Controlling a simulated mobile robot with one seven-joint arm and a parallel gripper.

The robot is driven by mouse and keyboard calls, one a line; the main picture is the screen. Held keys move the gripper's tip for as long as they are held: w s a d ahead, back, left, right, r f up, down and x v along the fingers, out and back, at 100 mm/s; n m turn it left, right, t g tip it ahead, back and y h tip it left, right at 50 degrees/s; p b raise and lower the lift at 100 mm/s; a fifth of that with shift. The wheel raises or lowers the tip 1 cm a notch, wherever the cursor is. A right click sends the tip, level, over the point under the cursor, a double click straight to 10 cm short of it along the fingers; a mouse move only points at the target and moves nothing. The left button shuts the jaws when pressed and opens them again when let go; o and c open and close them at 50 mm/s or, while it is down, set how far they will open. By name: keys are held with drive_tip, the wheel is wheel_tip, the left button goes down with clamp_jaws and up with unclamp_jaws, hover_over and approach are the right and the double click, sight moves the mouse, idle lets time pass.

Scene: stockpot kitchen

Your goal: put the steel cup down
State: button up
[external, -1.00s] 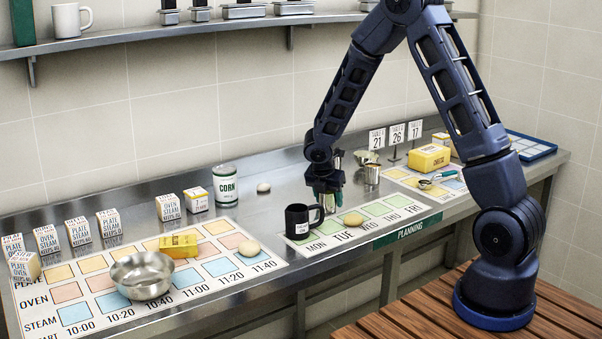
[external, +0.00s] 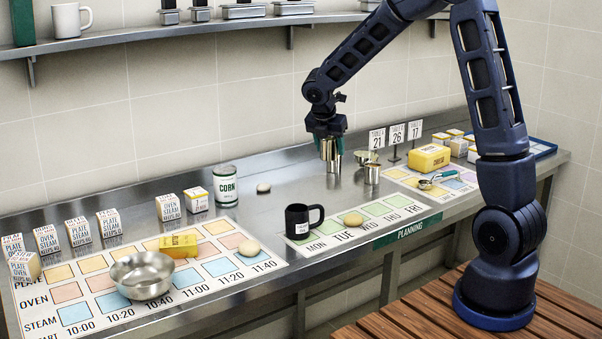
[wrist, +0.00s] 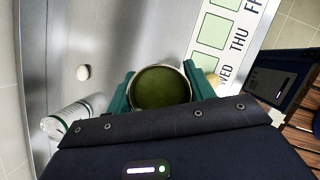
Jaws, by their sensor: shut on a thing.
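My gripper (external: 328,146) is shut on a steel cup (external: 331,158), with teal fingers on either side of it. The cup is upright over the back part of the steel counter, left of a second steel cup (external: 371,174). I cannot tell whether the held cup touches the counter. In the wrist view, my gripper (wrist: 160,90) has the cup (wrist: 161,86) between its fingers, and I look into its round mouth, dark green inside.
A black mug (external: 299,222) and a bun (external: 353,219) are in front, by the planning card (external: 330,236). A corn can (external: 226,186) and a small pale round thing (external: 263,188) are to the left. Measuring cup (external: 366,157) and table signs (external: 396,138) are to the right. Bare counter lies left of the held cup.

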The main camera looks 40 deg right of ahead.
wheel_tip(320, 180, up, 3)
drive_tip(key=shift+r, duration=0.15)
drive_tip(key=shift+w+a, duration=0.1)
drive_tip(key=shift+a, duration=0.15)
drive_tip(key=w+a+r+n+t+y, duration=0.1)
drive_tip(key=w+a+n, duration=0.15)
drive_tip(key=a, duration=1.05)
drive_tip(key=w+a+n, duration=0.2)
drive_tip(key=w+a, duration=0.1)
drive_tip(key=a, duration=1)
drive_tip(key=w+a+r+n+t+y, duration=0.1)
drive_tip(key=w+a+n, duration=0.15)
drive_tip(key=a, duration=1.05)
drive_tip(key=s+a+f+n+y, duration=0.15)
drive_tip(key=s+a, duration=0.35)
drive_tip(key=a, duration=0.7)
drive_tip(key=s+a+n, duration=0.2)
drive_tip(key=s+a, duration=0.4)
drive_tip(key=a, duration=0.7)
drive_tip(key=s+a+f+n+y, duration=0.15)
drive_tip(key=s+a, duration=0.35)
drive_tip(key=a, duration=0.7)
drive_tip(key=shift+h, duration=0.5)
wheel_tip(320, 180, down, 19)
drive_tip(key=shift+r, duration=0.15)
drive_tip(key=o, duration=1.1)
